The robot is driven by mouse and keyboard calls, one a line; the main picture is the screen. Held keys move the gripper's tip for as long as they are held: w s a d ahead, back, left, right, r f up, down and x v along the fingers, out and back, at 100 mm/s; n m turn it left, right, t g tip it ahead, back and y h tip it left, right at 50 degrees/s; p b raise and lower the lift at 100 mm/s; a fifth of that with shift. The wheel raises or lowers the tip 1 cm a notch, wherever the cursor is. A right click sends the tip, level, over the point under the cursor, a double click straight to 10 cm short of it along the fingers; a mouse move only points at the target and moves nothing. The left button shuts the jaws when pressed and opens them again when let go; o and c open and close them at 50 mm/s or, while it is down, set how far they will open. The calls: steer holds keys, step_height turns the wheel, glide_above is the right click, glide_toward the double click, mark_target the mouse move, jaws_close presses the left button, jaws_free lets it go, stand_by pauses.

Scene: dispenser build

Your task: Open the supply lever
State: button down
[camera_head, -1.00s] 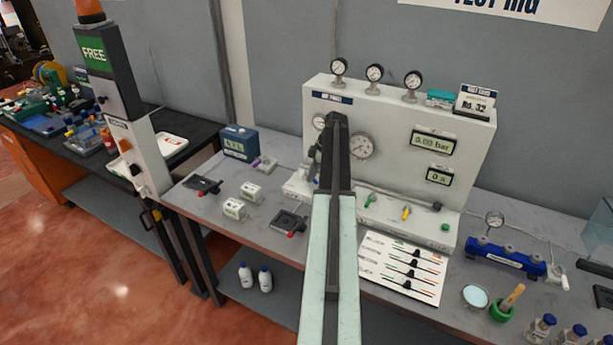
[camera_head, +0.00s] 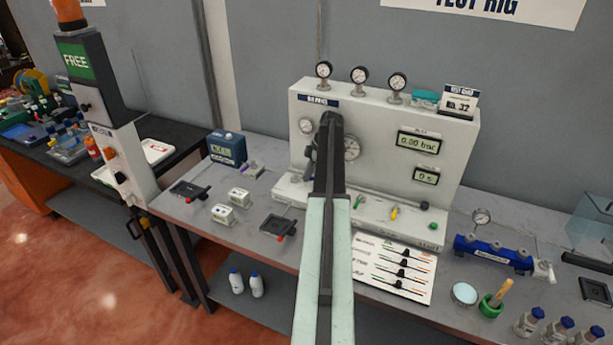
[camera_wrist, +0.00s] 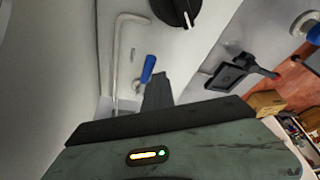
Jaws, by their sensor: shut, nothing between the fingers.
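The test rig (camera_head: 375,125) is a pale panel with gauges and displays, one reading 0.00 bar. Its front ledge bears a green lever (camera_head: 358,201) and a yellow lever (camera_head: 394,212). In the wrist view a blue-handled lever (camera_wrist: 148,68) stands beside a bent metal pipe (camera_wrist: 118,55); I cannot read any label showing which is the supply lever. My gripper (camera_wrist: 157,85) is shut and empty, its tip close to the blue handle; I cannot tell if they touch. In the head view my arm hides the gripper's tip and the ledge behind it.
A black knob (camera_wrist: 178,8) sits near the gripper in the wrist view. Black plates with red-tipped handles (camera_head: 277,226) and white blocks (camera_head: 222,213) lie on the bench left of my arm. A slider card (camera_head: 392,268) lies right of it. A blue manifold (camera_head: 495,252) stands farther right.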

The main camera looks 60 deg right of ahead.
steer(key=shift+s+d, duration=0.1)
steer(key=shift+d, duration=0.35)
steer(key=shift+a+r, duration=0.1)
steer(key=a, duration=0.3)
steer(key=a+r+p, duration=0.1)
steer(key=a, duration=0.1)
steer(key=shift+s, duration=0.3)
steer(key=d+r+p, duration=0.4)
steer(key=r+p, duration=0.5)
steer(key=shift+w, duration=0.35)
